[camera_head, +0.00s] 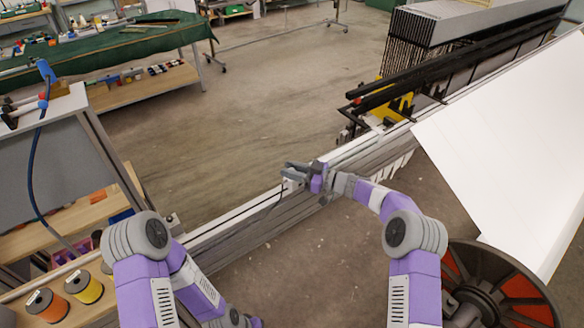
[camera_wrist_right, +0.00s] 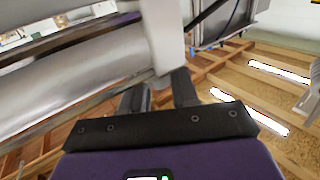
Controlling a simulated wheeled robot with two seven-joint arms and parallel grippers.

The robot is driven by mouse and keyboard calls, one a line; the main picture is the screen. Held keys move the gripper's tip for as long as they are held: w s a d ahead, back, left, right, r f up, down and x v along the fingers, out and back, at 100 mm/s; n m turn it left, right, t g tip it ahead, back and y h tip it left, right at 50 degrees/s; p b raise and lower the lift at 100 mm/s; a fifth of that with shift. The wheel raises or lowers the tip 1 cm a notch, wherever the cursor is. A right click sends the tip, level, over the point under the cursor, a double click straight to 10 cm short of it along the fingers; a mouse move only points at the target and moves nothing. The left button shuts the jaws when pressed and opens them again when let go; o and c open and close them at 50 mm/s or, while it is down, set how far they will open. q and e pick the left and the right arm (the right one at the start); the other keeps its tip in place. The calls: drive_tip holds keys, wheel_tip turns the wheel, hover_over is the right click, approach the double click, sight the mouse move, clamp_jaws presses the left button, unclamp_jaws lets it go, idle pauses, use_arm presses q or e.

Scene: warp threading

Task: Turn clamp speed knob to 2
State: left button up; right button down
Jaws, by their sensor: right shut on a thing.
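My right gripper (camera_head: 296,170) is at the long pale rail (camera_head: 237,213) in the middle of the head view.
A white sheet (camera_head: 515,140) and a dark-framed machine (camera_head: 425,75) lie to the right. A large reel (camera_head: 500,290) is at the lower right. Orange and yellow spools (camera_head: 82,288) stand at the lower left. Open floor (camera_head: 270,100) lies beyond the rail.

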drive_tip(key=shift+f, duration=0.1)
drive_tip(key=c, duration=1)
unclamp_jaws()
drive_tip(key=v, duration=0.7)
drive_tip(key=shift+d, duration=0.25)
